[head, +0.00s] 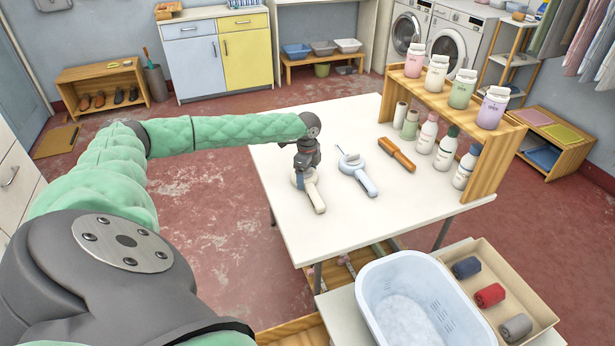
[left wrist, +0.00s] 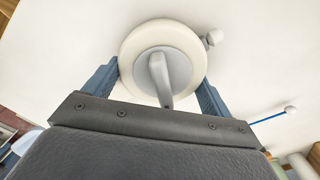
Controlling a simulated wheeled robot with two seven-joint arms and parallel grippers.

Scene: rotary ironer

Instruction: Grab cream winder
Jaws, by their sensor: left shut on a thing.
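The cream winder (head: 314,195) lies on the white table (head: 290,232) near its left edge, its handle pointing toward the front. My left gripper (head: 300,178) reaches down over its round end and is shut on it. In the left wrist view the winder (left wrist: 133,50) shows as a cream ring with a grey hub and crank, between the two blue fingers of the gripper (left wrist: 160,80). My fingers hide part of its rim. My right gripper is in neither view.
A pale blue winder (head: 358,175) and an orange-brown tool (head: 397,154) lie to the right on the table. Several bottles and a wooden shelf (head: 487,165) with jars stand farther right. A white basket (head: 420,300) sits in front, beside a tray of rolled cloths (head: 490,295).

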